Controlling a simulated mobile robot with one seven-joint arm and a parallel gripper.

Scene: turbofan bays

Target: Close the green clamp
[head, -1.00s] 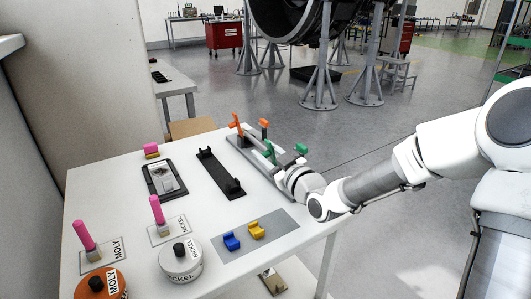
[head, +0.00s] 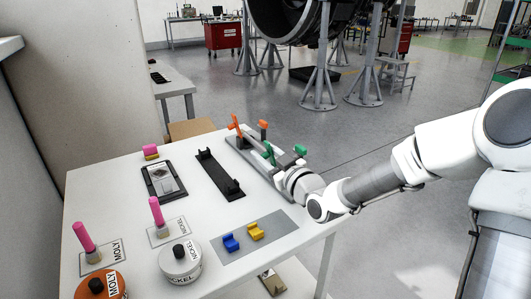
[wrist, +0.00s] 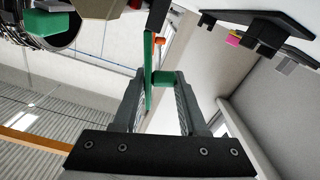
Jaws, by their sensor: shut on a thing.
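The green clamp (head: 269,153) is on the grey rail fixture at the far right side of the white table. My gripper (head: 279,172) is at the clamp, partly hidden by my wrist. In the wrist view my gripper (wrist: 161,84) has its fingertips closed around a green part of the clamp (wrist: 163,77). A long green bar (wrist: 149,62) runs up beside the left fingertip.
An orange clamp (head: 236,126) with a raised lever sits on the same fixture, behind the green one. A black cradle (head: 220,176) stands to the left. Blue (head: 231,242) and yellow (head: 256,231) blocks lie on a grey mat near the front. Open floor lies right of the table.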

